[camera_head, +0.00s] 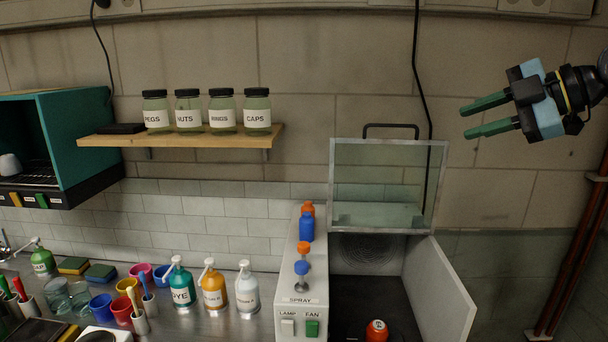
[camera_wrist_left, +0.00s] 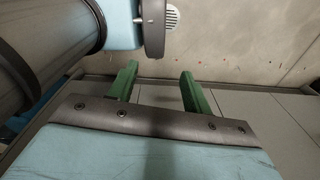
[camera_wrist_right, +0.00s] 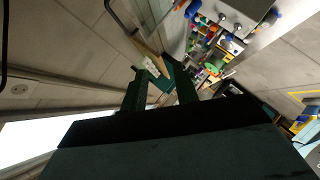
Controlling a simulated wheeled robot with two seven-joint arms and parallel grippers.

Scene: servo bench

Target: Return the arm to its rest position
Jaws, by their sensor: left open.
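My right gripper (camera_head: 464,122) is raised at the upper right of the head view, in front of the block wall and to the right of the glass-fronted spray booth. Its two green fingers are apart with nothing between them, pointing left. In the right wrist view the same gripper (camera_wrist_right: 156,75) shows its fingers spread, with the bench far off beyond them. My left gripper is outside the head view. In the left wrist view the left gripper (camera_wrist_left: 158,72) has its green fingers apart and empty, with bare wall and floor beyond.
A wooden shelf (camera_head: 190,137) carries several labelled jars. Pump bottles and coloured cups crowd the steel counter (camera_head: 200,322). The wall space around my right gripper is clear.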

